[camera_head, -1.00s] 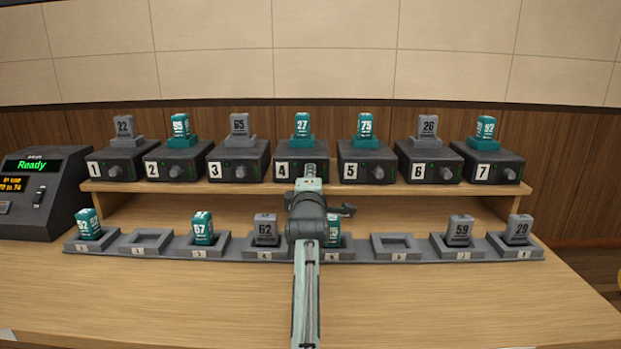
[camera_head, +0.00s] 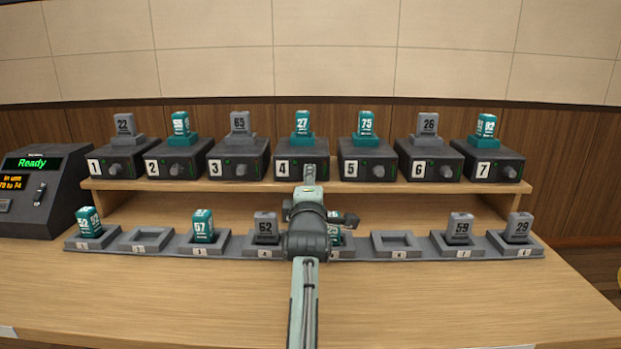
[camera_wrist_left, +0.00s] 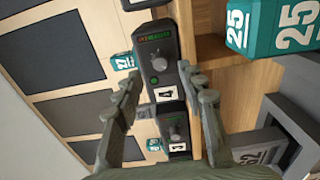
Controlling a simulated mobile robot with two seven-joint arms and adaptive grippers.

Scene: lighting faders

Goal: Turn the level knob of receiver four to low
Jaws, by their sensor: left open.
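Receiver four (camera_head: 283,170) is a dark box on the shelf, labelled 4, with a teal pack 27 (camera_head: 302,125) on top. My left gripper (camera_head: 309,172) is in front of its right part and hides its knob in the head view. In the left wrist view, the grey level knob (camera_wrist_left: 159,64) shows on the front of receiver four, between the open, empty fingers (camera_wrist_left: 161,70). The fingers look apart from the knob. Which way the knob points is too small to tell. My right gripper is not in view.
Receiver three (camera_head: 238,163) and receiver five (camera_head: 366,163) stand on either side. Below the shelf runs a row of grey docks with packs; dock six (camera_head: 397,254) is empty. My left wrist partly covers a teal pack (camera_head: 335,238). A console (camera_head: 38,200) stands at the left.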

